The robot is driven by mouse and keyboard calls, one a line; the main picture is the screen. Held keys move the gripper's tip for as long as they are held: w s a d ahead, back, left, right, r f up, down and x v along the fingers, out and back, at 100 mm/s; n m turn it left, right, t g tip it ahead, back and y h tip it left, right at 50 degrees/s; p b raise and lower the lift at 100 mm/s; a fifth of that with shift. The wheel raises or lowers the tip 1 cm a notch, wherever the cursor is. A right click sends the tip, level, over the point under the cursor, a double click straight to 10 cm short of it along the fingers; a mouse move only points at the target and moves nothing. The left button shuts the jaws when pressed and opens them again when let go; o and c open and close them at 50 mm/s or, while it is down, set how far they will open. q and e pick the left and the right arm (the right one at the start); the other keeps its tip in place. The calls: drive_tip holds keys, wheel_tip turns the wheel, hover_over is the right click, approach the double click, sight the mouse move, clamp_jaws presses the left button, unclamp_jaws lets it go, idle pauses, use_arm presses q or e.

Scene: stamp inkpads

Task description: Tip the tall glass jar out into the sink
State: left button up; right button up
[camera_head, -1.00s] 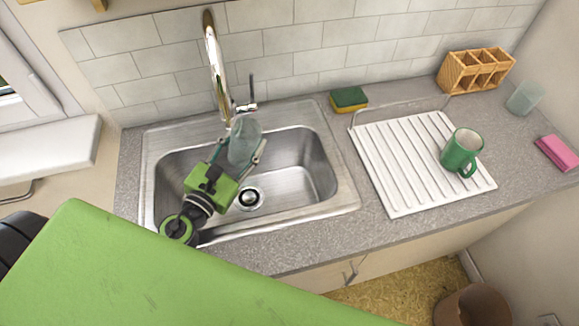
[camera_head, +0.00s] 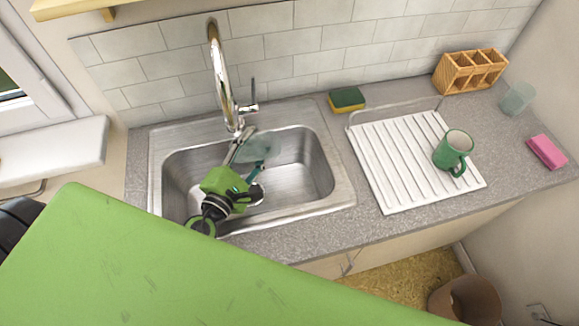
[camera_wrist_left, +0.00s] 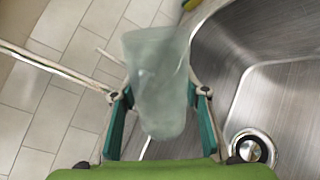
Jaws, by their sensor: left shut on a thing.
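The tall glass jar (camera_head: 262,147) is clear with a pale green tint. My left gripper (camera_head: 248,158) is shut on it and holds it over the sink (camera_head: 342,196), near the back below the tap. In the head view the jar is tilted well over to one side. In the left wrist view the jar (camera_wrist_left: 158,75) sits between the two teal-sided fingers. I cannot make out any contents or anything pouring from it. The drain (camera_wrist_left: 250,148) shows to the right of the jar in that view. My right gripper is in no view.
The chrome tap (camera_head: 219,75) rises just behind the jar. A sponge (camera_head: 346,99), a white drainer (camera_head: 392,165) with a green mug (camera_head: 453,150), a wooden caddy (camera_head: 468,72), a glass (camera_head: 517,98) and a pink sponge (camera_head: 547,151) stand to the right.

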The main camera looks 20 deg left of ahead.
use_arm(q)
drive_tip(key=shift+f+m+y+p, duration=0.15)
drive_tip(key=shift+f+m, duration=0.05)
drive_tip(key=shift+m, duration=0.45)
drive_tip(key=shift+f+m+y+p, duration=0.15)
drive_tip(key=shift+m, duration=0.5)
drive_tip(key=shift+f+m, duration=0.1)
drive_tip(key=shift+m, duration=0.3)
drive_tip(key=shift+d+r+p, duration=0.2)
drive_tip(key=shift+p, duration=0.1)
drive_tip(key=shift+d+r+m+p, duration=0.35)
drive_tip(key=shift+d+m+p, duration=0.1)
drive_tip(key=shift+m+p, duration=0.2)
drive_tip(key=shift+a+f+m, duration=0.1)
drive_tip(key=shift+a+m, duration=0.1)
drive_tip(key=shift+m, duration=0.15)
drive_tip(key=shift+d+f+m+p, duration=0.1)
drive_tip(key=shift+f+m+p, duration=0.05)
drive_tip(key=shift+m+p, duration=0.35)
drive_tip(key=shift+d+r+m+y+p, duration=0.25)
drive_tip(key=shift+r+m+y+p, duration=0.2)
drive_tip(key=shift+m+p, duration=0.55)
